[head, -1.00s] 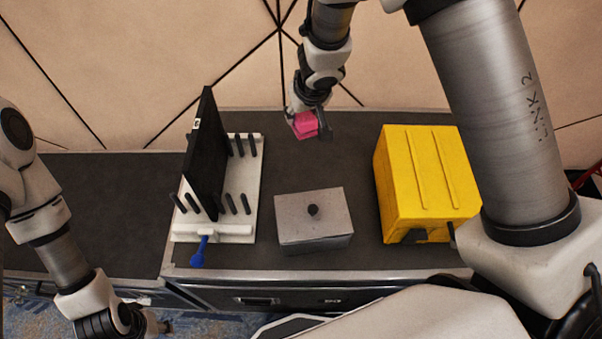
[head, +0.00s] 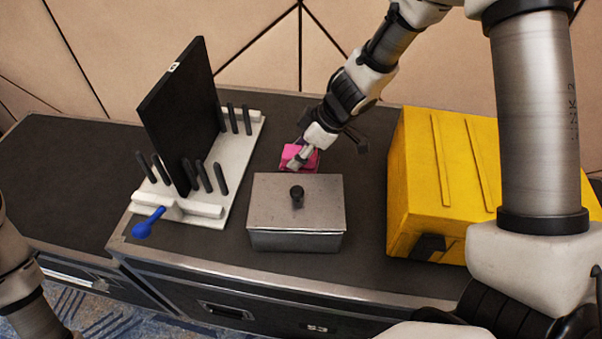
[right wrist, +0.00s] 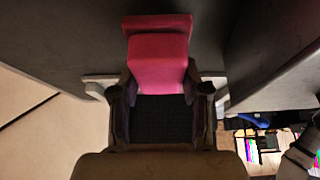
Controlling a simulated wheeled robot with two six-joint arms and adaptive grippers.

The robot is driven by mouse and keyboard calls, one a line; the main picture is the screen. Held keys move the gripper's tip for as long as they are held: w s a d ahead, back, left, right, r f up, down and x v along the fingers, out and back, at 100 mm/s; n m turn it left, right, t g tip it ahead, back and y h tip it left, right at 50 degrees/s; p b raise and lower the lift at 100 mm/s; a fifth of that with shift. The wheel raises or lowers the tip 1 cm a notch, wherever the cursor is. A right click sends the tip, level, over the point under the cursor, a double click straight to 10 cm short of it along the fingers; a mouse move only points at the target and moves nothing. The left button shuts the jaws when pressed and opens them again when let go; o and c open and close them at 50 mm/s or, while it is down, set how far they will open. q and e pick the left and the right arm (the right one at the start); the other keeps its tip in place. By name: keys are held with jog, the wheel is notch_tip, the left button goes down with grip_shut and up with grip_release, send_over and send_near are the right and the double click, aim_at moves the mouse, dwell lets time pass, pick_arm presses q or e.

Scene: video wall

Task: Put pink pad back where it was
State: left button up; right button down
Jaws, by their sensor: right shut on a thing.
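The pink pad (head: 309,160) is a small bright pink block behind the grey metal box. My right gripper (head: 303,151) is shut on it from above and behind. In the right wrist view the pink pad (right wrist: 158,55) shows between the fingers of the right gripper (right wrist: 161,88), with a wider darker pink slab at its far end. The dark tabletop is close behind it; I cannot tell whether the pad touches it. My left gripper is out of view; only part of my left arm shows at the lower left.
The lidded grey box (head: 270,207) with a black knob stands in front of the pad. A yellow case (head: 420,180) stands right. At left, a white pegged rack (head: 237,165) holds a black panel (head: 182,115); a blue handle (head: 148,224) sticks out in front. The far-left top is clear.

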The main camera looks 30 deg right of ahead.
notch_tip(320, 180, down, 3)
jog(key=shift+f+b, duration=0.15)
jog(key=shift+b, duration=0.85)
jog(key=shift+r, duration=0.25)
jog(key=shift+f, duration=0.2)
jog(key=c, duration=0.6)
grip_release()
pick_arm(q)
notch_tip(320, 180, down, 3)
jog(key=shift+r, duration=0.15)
pick_arm(e)
jog(key=shift+o, duration=0.2)
